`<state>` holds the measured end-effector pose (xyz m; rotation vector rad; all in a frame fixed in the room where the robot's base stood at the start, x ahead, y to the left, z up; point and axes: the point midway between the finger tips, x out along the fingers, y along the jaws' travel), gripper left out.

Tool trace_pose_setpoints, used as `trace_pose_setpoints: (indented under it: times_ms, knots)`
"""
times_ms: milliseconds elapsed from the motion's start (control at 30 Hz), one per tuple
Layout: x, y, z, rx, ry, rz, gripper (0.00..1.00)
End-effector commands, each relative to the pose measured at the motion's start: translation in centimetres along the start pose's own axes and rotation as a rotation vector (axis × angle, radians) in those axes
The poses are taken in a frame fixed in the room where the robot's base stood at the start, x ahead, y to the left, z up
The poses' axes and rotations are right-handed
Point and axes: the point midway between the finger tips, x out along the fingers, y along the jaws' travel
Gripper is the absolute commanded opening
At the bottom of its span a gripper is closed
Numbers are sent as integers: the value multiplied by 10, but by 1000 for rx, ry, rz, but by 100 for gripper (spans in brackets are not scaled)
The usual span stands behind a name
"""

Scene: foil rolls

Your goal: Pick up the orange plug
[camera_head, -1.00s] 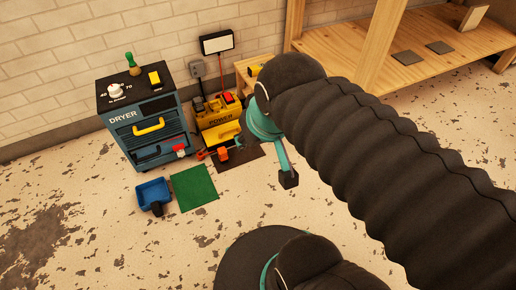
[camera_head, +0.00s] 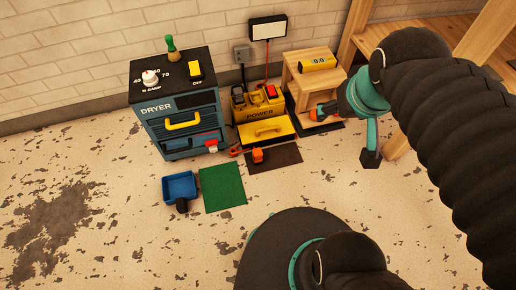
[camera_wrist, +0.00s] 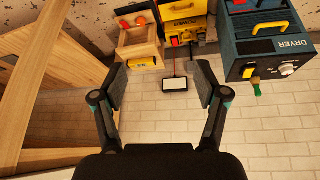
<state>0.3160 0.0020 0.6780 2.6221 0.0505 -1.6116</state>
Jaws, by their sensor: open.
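A small orange block-like piece (camera_head: 257,155), likely the orange plug, lies on the dark brown mat (camera_head: 285,156) in front of the yellow power box (camera_head: 261,113) in the head view. A red-orange piece lies just left of it. Another orange piece (camera_head: 312,114) sits low at the wooden stand (camera_head: 302,75); an orange piece also shows by the stand in the wrist view (camera_wrist: 139,22). I cannot tell what it is. My gripper (camera_wrist: 160,80) is open and empty, its two dark fingers wide apart. In the head view it is right of the mat, near the stand.
A blue dryer cabinet (camera_head: 180,140) stands left of the power box. A blue bin (camera_head: 180,186) and green mat (camera_head: 222,187) lie on the floor before it. A wooden bench frame (camera_head: 360,25) stands at right. The floor at front left is clear.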

Motion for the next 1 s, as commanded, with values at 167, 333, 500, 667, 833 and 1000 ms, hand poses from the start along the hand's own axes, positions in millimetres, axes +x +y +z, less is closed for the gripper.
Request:
trace_pose_setpoints:
  times_ms: [167,333,500,667,833,1000]
  knots:
    - [31,-4,-38,-163,-60,5,73]
    - [71,-12,-74,-341,-111,4,73]
    - [119,-26,-103,-522,-162,-7,73]
    - [172,-43,-123,-696,-207,-25,73]
    - [234,-65,-134,-884,-252,-51,73]
    - [301,-89,-134,-1072,-295,-88,73]
